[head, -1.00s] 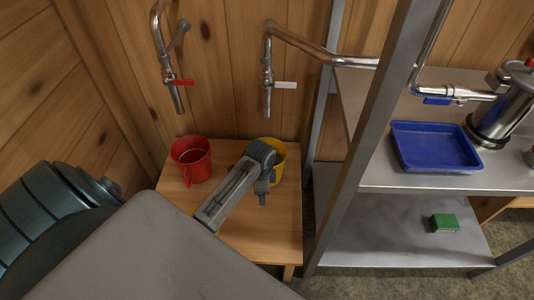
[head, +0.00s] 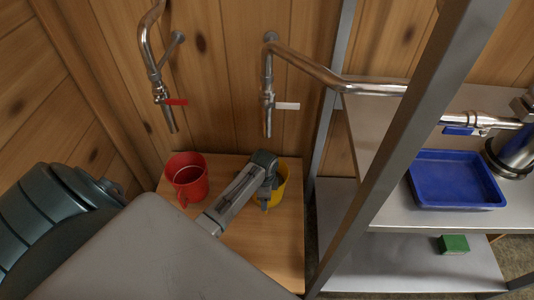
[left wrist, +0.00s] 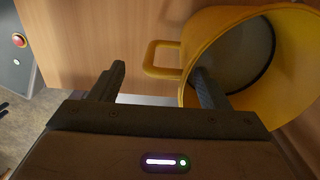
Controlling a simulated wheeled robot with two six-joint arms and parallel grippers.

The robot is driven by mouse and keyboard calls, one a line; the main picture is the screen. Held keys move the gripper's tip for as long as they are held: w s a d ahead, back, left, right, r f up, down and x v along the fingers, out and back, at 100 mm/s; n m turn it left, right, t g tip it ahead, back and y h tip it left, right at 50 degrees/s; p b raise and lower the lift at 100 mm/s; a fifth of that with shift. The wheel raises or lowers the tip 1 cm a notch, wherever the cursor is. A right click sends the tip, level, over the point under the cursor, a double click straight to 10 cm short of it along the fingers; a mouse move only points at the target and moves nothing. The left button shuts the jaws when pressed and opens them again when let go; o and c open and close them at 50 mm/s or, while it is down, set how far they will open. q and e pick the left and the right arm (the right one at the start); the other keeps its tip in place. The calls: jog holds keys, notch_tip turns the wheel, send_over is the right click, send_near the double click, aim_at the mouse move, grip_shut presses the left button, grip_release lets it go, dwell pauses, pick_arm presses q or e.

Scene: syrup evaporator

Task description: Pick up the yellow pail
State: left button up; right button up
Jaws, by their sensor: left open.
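The yellow pail (head: 284,183) stands on the wooden table at its right back, partly hidden behind my left wrist in the head view. In the left wrist view the yellow pail (left wrist: 296,85) fills the right side, its mouth facing the camera, its handle (left wrist: 152,58) pointing left. My left gripper (left wrist: 158,84) is open. The handle appears in the gap between its fingertips, and the right finger overlaps the pail's mouth; I cannot tell whether it touches. In the head view the left gripper (head: 264,200) is at the pail's front left. My right gripper is not in view.
A red pail (head: 187,178) stands left on the wooden table (head: 285,245). Pipes with a red-handled valve (head: 176,102) and a white-handled valve (head: 287,106) hang above. A metal rack (head: 400,150) at right holds a blue tray (head: 455,180) and a green block (head: 454,244).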

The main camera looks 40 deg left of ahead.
pick_arm(q)
jog(key=f, duration=0.4)
jog(key=shift+w+f, duration=0.2)
jog(key=shift+f, duration=0.05)
grip_shut()
jog(key=shift+r, duration=0.1)
